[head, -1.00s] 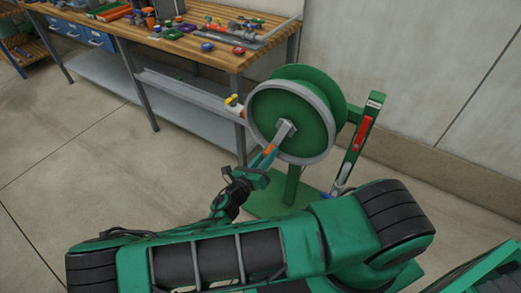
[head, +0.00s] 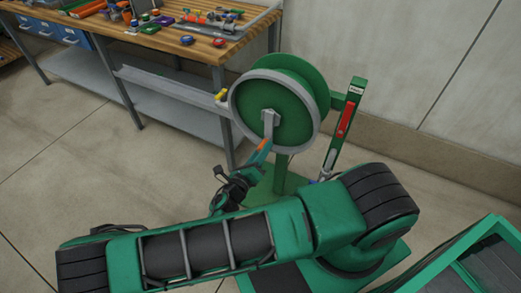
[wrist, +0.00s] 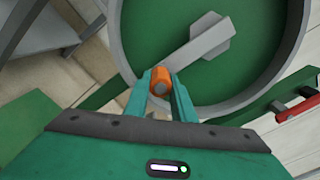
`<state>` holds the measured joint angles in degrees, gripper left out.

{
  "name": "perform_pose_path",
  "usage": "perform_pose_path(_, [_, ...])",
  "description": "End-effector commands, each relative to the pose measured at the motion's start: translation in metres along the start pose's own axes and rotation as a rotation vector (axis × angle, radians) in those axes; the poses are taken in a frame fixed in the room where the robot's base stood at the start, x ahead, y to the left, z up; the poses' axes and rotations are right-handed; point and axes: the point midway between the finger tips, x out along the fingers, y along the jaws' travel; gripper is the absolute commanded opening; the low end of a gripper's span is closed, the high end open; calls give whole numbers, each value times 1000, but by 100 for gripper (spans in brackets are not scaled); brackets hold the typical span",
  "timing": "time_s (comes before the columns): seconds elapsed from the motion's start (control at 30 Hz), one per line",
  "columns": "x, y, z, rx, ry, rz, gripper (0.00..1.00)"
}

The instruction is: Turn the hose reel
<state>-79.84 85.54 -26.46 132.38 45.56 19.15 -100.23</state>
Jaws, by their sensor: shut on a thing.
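The hose reel (head: 290,104) is a green drum with a grey rim on a green stand. A grey crank arm (head: 269,131) runs from its hub nearly straight down, slightly left, to an orange handle (head: 263,145). In the wrist view the crank arm (wrist: 193,54) slants from the hub down left to the orange handle (wrist: 160,78). My gripper (head: 258,156) is shut on that handle, with one teal finger on each side of it, in front of the reel's lower face. The handle's far end is hidden in the wrist view.
A workbench (head: 190,52) with tools and small parts stands behind at the left. A green post with a red-handled part (head: 346,120) stands close right of the reel. The wall (head: 400,60) is behind. Floor at the left is clear.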

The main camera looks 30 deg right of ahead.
Motion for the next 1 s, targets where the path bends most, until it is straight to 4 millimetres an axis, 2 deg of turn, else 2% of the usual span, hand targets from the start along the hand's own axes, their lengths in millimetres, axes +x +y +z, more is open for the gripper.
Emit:
perform_pose_path(0.13, [2, -2, -2, -5, 4, -4, 0])
perform_pose_path(0.17, [2, -2, -2, -5, 4, -4, 30])
perform_pose_path(0.2, [2, -2, -2, -5, 4, -4, 39])
perform_pose_path(0.23, [1, -2, -2, -5, 4, -4, 41])
perform_pose_path(0.5, [0, -1, -1, -2, 2, -2, 41])
perform_pose_path(0.63, [-8, 0, -1, -1, 2, -1, 41])
perform_pose_path(0.77, [-26, 0, -1, -1, 1, 1, 41])
perform_pose_path(1.0, [-72, 0, -1, -2, 1, 2, 41])
